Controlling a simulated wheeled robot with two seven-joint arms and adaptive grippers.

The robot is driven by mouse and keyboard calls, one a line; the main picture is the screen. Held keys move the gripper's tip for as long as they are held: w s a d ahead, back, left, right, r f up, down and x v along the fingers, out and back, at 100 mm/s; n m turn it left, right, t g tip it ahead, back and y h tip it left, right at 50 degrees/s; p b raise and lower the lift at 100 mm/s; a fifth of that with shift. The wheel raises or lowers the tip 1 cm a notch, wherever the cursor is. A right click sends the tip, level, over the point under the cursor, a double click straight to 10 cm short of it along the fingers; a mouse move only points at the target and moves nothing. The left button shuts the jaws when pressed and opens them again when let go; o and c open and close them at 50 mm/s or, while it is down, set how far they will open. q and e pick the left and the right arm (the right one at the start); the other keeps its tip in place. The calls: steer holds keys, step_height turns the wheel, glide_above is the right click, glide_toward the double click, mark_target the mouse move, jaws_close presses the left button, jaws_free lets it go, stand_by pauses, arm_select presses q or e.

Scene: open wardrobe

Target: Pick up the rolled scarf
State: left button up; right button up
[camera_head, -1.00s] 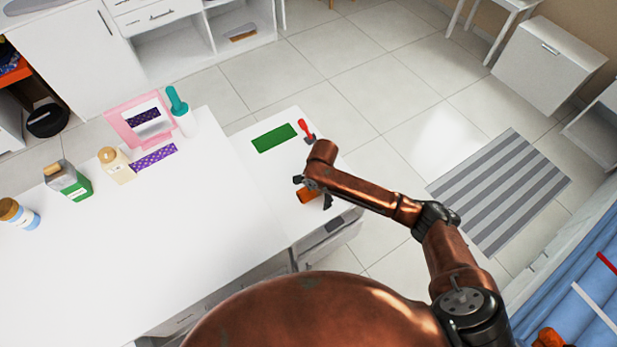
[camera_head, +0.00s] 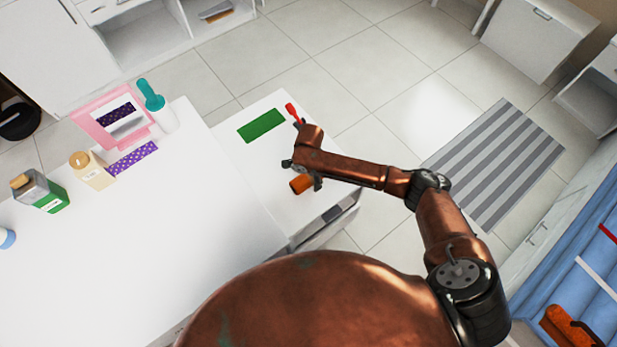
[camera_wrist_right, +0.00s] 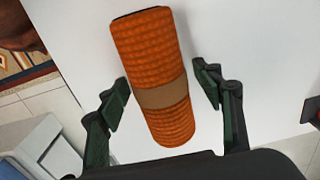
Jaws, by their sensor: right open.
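The rolled scarf (camera_wrist_right: 150,60) is an orange ribbed roll with a brown band around it. In the right wrist view it lies between the two dark fingers of my right gripper (camera_wrist_right: 165,97), with white visible on both sides of it. In the head view the scarf (camera_head: 301,184) shows as a small orange end on the white cabinet top, partly hidden by my right gripper (camera_head: 303,172). My right gripper is open around the roll. My left gripper is not in view.
A green flat item (camera_head: 261,125) and a red-handled tool (camera_head: 292,113) lie beyond the scarf on the cabinet top (camera_head: 245,165). The larger white table (camera_head: 130,240) at left holds several bottles and a pink-framed mirror (camera_head: 85,113). A striped rug (camera_head: 495,165) lies on the floor.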

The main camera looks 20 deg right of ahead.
steer(key=shift+c, duration=0.2)
steer(key=c, duration=0.8)
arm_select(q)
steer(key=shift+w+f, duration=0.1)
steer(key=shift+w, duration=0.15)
arm_select(e)
steer(key=c, duration=0.4)
steer(key=shift+c, duration=0.2)
